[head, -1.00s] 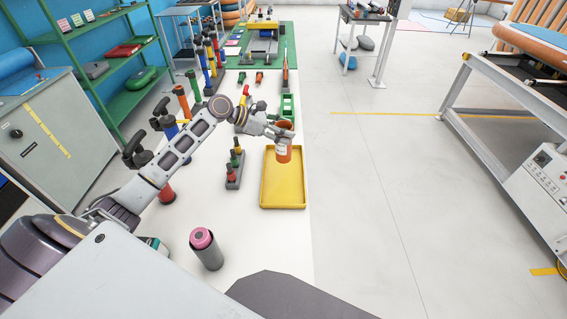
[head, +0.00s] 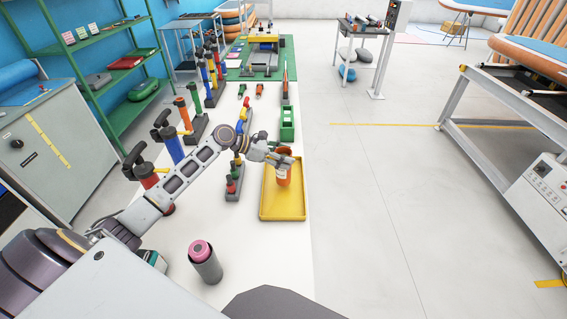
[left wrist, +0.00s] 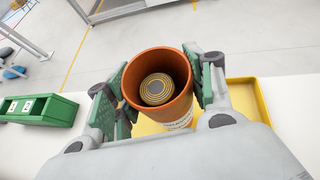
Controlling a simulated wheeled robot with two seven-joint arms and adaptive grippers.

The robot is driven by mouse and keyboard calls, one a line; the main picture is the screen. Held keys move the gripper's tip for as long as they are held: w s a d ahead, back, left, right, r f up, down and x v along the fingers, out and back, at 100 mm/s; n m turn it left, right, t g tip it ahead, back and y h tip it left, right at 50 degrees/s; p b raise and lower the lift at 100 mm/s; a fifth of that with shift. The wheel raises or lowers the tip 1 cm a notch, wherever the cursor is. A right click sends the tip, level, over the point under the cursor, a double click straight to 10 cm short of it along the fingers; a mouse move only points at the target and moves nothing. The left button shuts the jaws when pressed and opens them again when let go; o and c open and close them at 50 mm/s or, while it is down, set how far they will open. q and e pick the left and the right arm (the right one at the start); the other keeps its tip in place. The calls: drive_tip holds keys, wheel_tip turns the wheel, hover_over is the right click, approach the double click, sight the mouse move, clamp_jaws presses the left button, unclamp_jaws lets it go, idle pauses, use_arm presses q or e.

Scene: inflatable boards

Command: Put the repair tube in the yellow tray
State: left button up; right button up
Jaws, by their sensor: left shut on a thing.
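The repair tube is an orange cylinder with a white label (head: 283,179), held upright over the far part of the yellow tray (head: 285,208). My left gripper (head: 284,160) is shut around its upper part. In the left wrist view, the tube (left wrist: 165,113) stands between the green-padded fingers, its open top showing a round ringed piece inside. The tray's edge (left wrist: 245,95) shows behind and to the right there. Whether the tube's base touches the tray floor I cannot tell. The tray looks otherwise empty. My right gripper is out of view.
A rack of small coloured-cap items (head: 233,182) stands close left of the tray. A green bin (head: 287,124) sits beyond it. A grey cylinder with a pink top (head: 204,260) is nearer me. Several pumps (head: 165,140) line the left. Open floor lies right.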

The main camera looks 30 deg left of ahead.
use_arm(q)
drive_tip(key=shift+f, duration=1.5)
drive_tip(key=o, duration=1.3)
drive_tip(key=shift+f, duration=0.1)
drive_tip(key=shift+c, duration=0.2)
drive_tip(key=v, duration=1.2)
